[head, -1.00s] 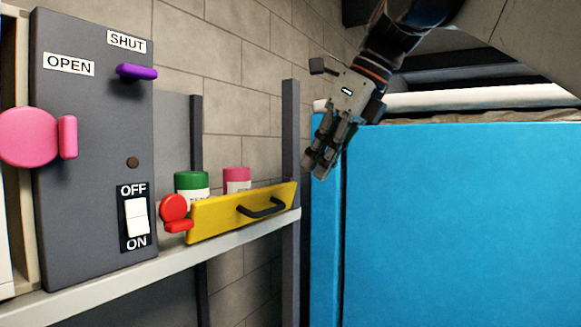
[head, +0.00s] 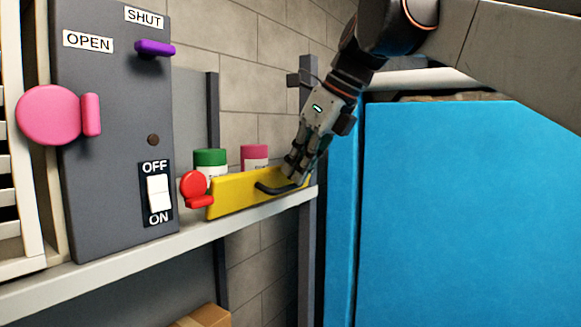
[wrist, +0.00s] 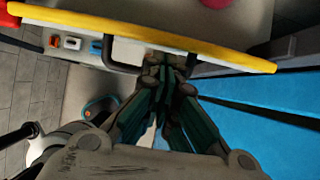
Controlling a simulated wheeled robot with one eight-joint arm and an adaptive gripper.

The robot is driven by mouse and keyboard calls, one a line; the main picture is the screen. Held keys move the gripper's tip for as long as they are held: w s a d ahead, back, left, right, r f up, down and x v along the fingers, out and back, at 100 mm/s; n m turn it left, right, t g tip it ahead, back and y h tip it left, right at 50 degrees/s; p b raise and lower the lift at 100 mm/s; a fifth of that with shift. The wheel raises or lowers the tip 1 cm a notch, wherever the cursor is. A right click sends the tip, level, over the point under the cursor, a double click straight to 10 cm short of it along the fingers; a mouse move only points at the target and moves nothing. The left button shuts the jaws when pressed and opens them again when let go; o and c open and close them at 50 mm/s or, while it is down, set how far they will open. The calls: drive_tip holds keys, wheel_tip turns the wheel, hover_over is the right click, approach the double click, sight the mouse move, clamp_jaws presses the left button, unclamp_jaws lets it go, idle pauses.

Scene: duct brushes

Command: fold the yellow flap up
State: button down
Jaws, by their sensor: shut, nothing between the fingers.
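The yellow flap (head: 232,196) stands along the front edge of the shelf, hiding the lower parts of two jars. Its exact tilt is hard to tell. It shows as a thin yellow strip in the wrist view (wrist: 225,53). A black bar handle (head: 268,189) is on its front face, also seen in the wrist view (wrist: 109,52). My gripper (head: 294,172) is shut and empty, with its fingertips at the handle's right part. In the wrist view the fingertips (wrist: 165,78) overlap the handle; I cannot tell whether they touch it.
A red knob (head: 194,186) sits at the flap's left end. Green-lidded (head: 210,158) and pink-lidded (head: 254,154) jars stand behind the flap. Left is a grey panel (head: 112,190) with a switch (head: 159,193) and pink and purple handles. A blue cabinet (head: 470,210) fills the right.

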sight(281, 172)
drive_tip(key=p, duration=0.1)
drive_tip(key=r+p, duration=0.1)
drive_tip(key=shift+w+a+g+h+p, duration=0.25)
drive_tip(key=shift+a+g+h+p, duration=0.05)
drive_tip(key=shift+a+h+p, duration=0.1)
drive_tip(key=shift+w+a+r+p, duration=0.35)
drive_tip(key=shift+w+a+p, duration=0.25)
drive_tip(key=shift+p, duration=0.45)
drive_tip(key=shift+a, duration=0.1)
drive_tip(key=shift+f, duration=0.1)
